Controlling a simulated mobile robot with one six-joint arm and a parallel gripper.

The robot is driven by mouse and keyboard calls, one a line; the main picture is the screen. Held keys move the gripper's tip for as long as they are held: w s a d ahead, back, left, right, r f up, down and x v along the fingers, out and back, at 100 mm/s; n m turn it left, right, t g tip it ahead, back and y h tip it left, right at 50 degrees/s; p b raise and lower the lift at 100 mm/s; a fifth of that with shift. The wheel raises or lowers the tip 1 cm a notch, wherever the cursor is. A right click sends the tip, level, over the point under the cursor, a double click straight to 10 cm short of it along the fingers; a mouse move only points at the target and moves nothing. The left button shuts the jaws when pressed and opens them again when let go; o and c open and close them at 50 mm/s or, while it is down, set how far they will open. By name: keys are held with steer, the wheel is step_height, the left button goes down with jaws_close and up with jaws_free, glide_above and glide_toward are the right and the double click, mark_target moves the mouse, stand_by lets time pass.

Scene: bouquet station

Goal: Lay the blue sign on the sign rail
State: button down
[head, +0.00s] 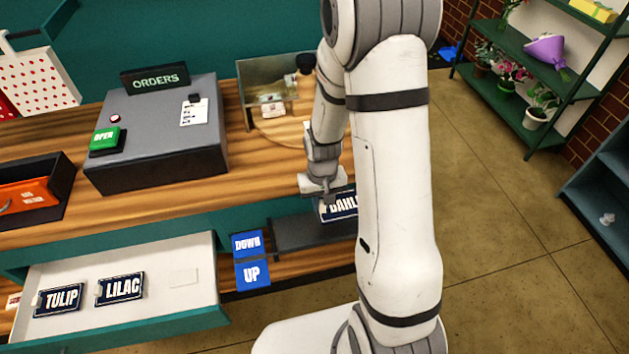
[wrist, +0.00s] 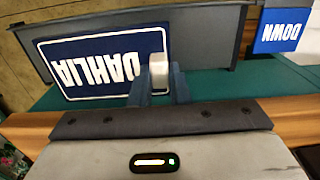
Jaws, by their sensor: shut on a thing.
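The blue sign (head: 343,205), dark navy with a pale border and white DAHLIA lettering, is partly hidden behind my arm in the head view. In the wrist view the sign (wrist: 85,62) appears upside down. My gripper (head: 327,196) is shut on the sign's white tab, and its two fingers (wrist: 159,88) flank that tab in the wrist view. The sign rail (head: 300,234) is a dark grey ledge at the counter's front. The sign is over the rail (wrist: 205,42), lying roughly along it. I cannot tell whether they touch.
Blue DOWN (head: 247,244) and UP (head: 252,275) plates are left of the rail. An open white drawer (head: 150,318) holds TULIP (head: 60,300) and LILAC (head: 121,288) signs. A grey ORDERS box (head: 160,140) stands on the counter. Floor at right is clear.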

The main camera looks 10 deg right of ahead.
steer(key=shift+w+f, duration=0.1)
steer(key=shift+w, duration=0.1)
steer(key=shift+f+b, duration=3.1)
steer(key=shift+f, duration=0.8)
steer(key=c, duration=1.3)
jaws_free()
steer(key=shift+r+p, duration=2.3)
steer(key=shift+r, duration=1.25)
